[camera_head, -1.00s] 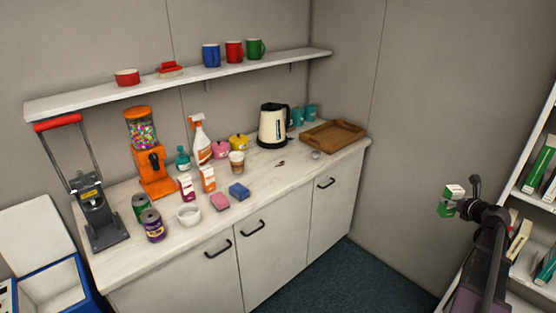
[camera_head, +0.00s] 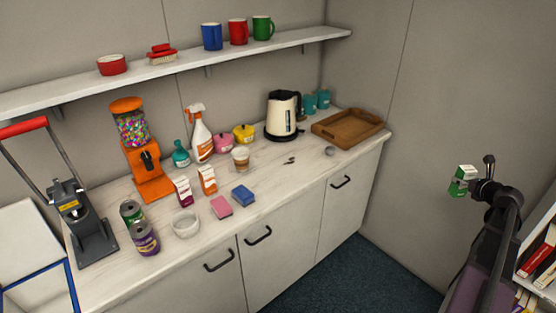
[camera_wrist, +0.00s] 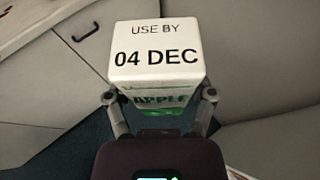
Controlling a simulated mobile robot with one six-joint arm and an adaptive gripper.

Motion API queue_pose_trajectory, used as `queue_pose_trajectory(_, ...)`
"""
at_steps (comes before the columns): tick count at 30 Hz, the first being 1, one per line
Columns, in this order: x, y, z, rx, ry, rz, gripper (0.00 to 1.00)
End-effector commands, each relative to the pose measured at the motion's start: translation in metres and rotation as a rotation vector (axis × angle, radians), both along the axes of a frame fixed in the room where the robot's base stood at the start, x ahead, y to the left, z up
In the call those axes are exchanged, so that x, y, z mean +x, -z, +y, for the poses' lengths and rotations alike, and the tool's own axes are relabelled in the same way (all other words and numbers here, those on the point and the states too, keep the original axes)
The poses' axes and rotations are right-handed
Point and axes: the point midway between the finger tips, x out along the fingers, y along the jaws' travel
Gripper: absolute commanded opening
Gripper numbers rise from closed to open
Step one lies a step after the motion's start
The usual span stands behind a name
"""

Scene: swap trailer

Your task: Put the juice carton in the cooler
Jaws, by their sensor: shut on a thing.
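The juice carton (camera_head: 461,181) is small, white and green, and held in the air at the right of the head view. In the wrist view the carton (camera_wrist: 157,55) turns its white top to the camera, reading "USE BY 04 DEC", with green "APPLE" lettering on its side. My gripper (camera_wrist: 159,98) is shut on it, one finger on each side. The cooler (camera_head: 72,287) is blue-rimmed, at the lower left of the head view, partly cut off by the frame. Its white lid (camera_head: 30,240) stands open. The carton is far to the right of it.
The counter (camera_head: 290,205) holds several items, including cans (camera_head: 145,237), two other small cartons (camera_head: 183,191), a kettle (camera_head: 282,116) and a wooden tray (camera_head: 347,128). A bookshelf (camera_head: 540,258) stands near my arm at right. Floor (camera_head: 370,275) before the counter is clear.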

Motion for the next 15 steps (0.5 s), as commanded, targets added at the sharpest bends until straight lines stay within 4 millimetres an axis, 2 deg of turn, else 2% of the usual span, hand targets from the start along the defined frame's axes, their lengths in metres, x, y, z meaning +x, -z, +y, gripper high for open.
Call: queue_pose_trajectory(15, 0.011, 0.000, 0.017, 0.000, -0.024, 0.000, 0.11)
